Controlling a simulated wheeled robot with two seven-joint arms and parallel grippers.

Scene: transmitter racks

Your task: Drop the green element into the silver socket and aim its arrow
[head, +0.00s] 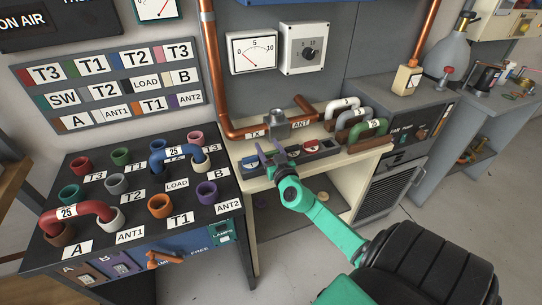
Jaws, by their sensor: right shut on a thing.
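The silver socket (277,122) is a grey metal block on the cream bench, between the copper pipe ends marked TX and ANT. My right gripper (268,152) is just in front of and below it, over the grey tray (326,151). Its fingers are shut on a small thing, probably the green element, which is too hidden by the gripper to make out. Its arrow cannot be read. The socket's top opening shows no element. My left gripper is not in view.
Copper pipes (222,100) flank the socket. Several U-shaped links, including a green one (375,129), stand to its right. A black patch panel (143,182) with coloured sockets fills the left.

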